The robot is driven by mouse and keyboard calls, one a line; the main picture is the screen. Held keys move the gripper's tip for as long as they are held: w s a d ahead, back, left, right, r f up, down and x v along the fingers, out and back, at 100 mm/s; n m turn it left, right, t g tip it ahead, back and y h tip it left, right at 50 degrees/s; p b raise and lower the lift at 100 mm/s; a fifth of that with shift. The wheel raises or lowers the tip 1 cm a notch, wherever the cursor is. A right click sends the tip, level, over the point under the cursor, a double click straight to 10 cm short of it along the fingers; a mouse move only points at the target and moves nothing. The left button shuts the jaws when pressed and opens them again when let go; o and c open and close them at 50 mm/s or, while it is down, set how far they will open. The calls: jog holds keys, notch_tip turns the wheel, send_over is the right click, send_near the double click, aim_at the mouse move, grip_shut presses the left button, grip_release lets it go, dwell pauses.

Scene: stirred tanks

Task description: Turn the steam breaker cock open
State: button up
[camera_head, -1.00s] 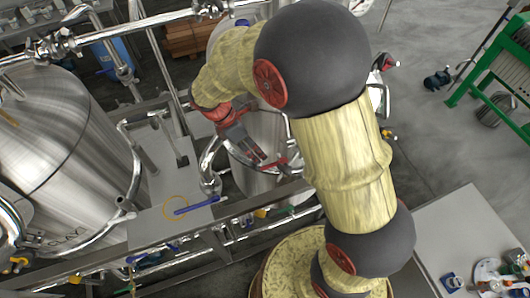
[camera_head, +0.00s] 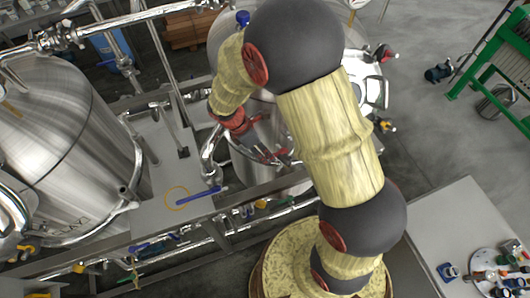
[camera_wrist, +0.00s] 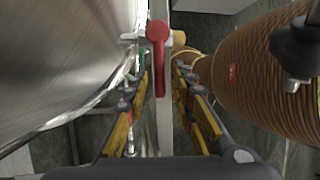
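A cock with a red lever handle (camera_wrist: 158,48) shows in the wrist view, its lever pointing down the picture between and ahead of my fingers. I cannot tell whether it is the steam breaker cock. My gripper (camera_wrist: 162,80) is open, with a yellow-padded finger on each side of the lever; I see no clear contact. In the head view my gripper (camera_head: 272,152) is low beside the middle tank (camera_head: 250,165), partly hidden by my arm. The red handle is hard to separate from the red gripper parts there.
A large steel tank (camera_head: 60,140) stands at left. A blue-handled valve (camera_head: 198,196) lies over the metal platform (camera_head: 150,215). Steel pipes cross the upper left. A grey table (camera_head: 450,225) stands at right. In the wrist view, a brown ribbed cylinder (camera_wrist: 255,75) is close at right.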

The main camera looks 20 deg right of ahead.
grip_shut()
dwell(0.6)
